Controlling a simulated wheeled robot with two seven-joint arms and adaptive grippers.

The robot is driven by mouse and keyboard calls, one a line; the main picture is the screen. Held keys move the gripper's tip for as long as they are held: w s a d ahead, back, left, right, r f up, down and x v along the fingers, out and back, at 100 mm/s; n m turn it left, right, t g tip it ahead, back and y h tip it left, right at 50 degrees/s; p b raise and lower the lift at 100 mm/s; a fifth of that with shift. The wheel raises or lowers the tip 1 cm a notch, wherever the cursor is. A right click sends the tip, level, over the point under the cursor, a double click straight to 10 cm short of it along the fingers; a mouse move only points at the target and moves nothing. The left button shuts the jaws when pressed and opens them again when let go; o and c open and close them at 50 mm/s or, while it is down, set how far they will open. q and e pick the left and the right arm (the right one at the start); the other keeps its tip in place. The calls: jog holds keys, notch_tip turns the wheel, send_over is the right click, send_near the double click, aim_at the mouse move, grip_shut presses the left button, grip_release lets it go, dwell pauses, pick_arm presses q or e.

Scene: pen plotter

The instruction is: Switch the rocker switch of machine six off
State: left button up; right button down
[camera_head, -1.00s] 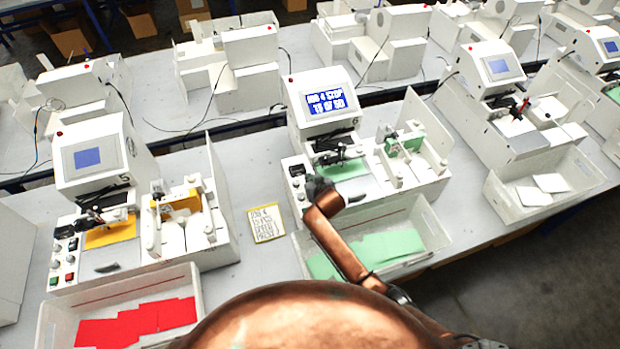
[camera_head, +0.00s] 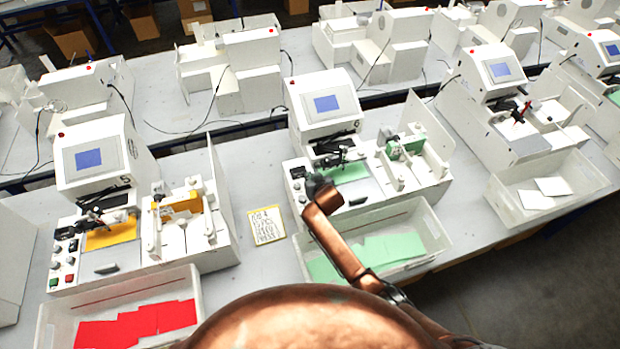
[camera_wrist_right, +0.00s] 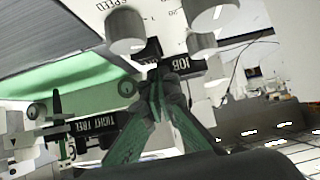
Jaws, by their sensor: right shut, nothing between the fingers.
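Machine six (camera_head: 324,112) is the white plotter in the middle of the head view, with a "6" beside its screen. Its screen (camera_head: 327,103) is plain blue. A dark control that looks like its rocker switch (camera_head: 298,173) sits on the left front panel; its position cannot be read. My right gripper (camera_head: 314,184) is at this panel, mostly hidden by its own wrist. In the wrist view the right gripper (camera_wrist_right: 157,88) is shut and empty, its tips close to the black "JOB" label and pale knobs (camera_wrist_right: 125,32). Whether it touches anything is unclear. My left gripper is out of view.
A bin with green cards (camera_head: 385,247) stands in front of machine six, under my right arm. A note (camera_head: 266,225) lies on the table to the left. Machine five (camera_head: 100,160) and a bin of red cards (camera_head: 140,322) stand further left.

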jog(key=shift+r, duration=0.1)
jog(key=r+p, duration=0.4)
jog(key=shift+w+a+r, duration=0.1)
jog(key=shift+w, duration=0.2)
jog(key=s+d+r+b, duration=0.1)
jog(key=s+d+r, duration=0.1)
jog(key=s+r, duration=0.3)
notch_tip(320, 180, up, 3)
jog(key=shift+s+f+b, duration=0.2)
jog(key=shift+s+b, duration=0.1)
jog(key=shift+s, duration=0.05)
